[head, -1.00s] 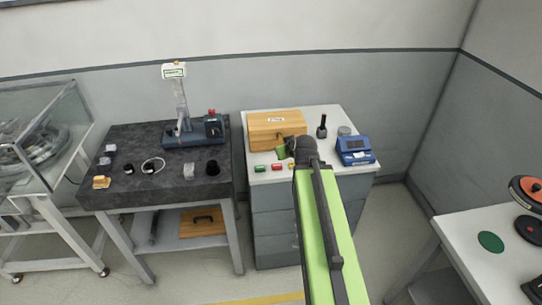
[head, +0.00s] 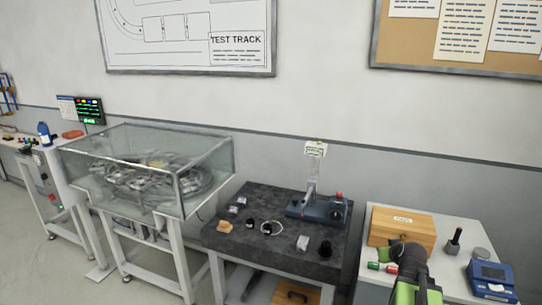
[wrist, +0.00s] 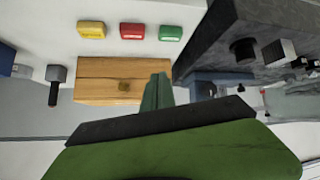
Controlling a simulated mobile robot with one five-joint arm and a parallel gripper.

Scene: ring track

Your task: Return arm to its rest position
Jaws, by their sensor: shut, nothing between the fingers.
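My arm, green with a black joint, rises from the lower right of the head view and reaches over the white-topped cabinet. In the head view my gripper is hidden behind that joint. In the wrist view, which is turned upside down, my gripper (wrist: 157,92) shows as narrow green fingers, shut and empty. They overlap the edge of a wooden box (wrist: 120,82) in the picture; I cannot tell the gap between them.
The wooden box (head: 402,228) stands on the cabinet with small yellow (wrist: 91,30), red (wrist: 132,31) and green (wrist: 171,33) blocks, a black-handled tool (head: 454,241) and a blue device (head: 490,278). A dark bench (head: 240,239) and a glass case (head: 140,165) stand left.

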